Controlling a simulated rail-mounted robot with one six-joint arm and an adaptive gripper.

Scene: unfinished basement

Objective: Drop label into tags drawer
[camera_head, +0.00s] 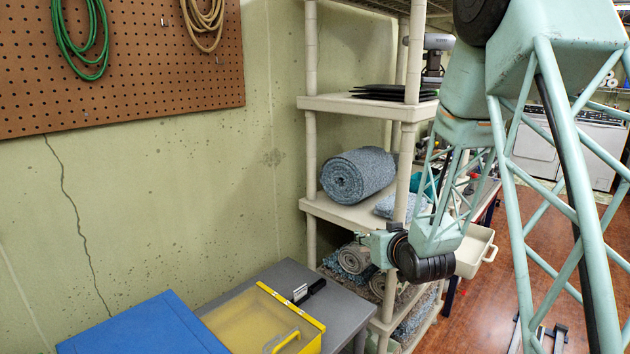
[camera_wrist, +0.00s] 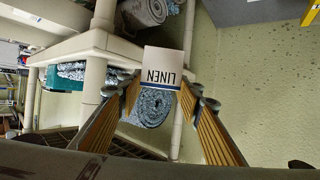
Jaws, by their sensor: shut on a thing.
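My gripper (camera_wrist: 160,98) is shut on a white label (camera_wrist: 164,62) in the wrist view. The label reads "LINEN", upside down, and has a dark blue band at its lower edge. In the head view my wrist is by the shelf, and the fingers and label cannot be made out. A yellow drawer-like container (camera_head: 313,324) with a yellow handle sits on the grey table in the head view, left of and below my wrist. No "tags" lettering can be read on it. A yellow edge also shows at the top right of the wrist view (camera_wrist: 313,12).
A cream shelf (camera_head: 350,107) with rolled blue-grey rugs (camera_head: 357,176) stands close beside my wrist. A blue box (camera_head: 145,328) is left of the yellow container. A small black-and-white item (camera_head: 308,292) lies at its back edge, on the grey table (camera_head: 338,308). A pegboard (camera_head: 130,75) hangs behind.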

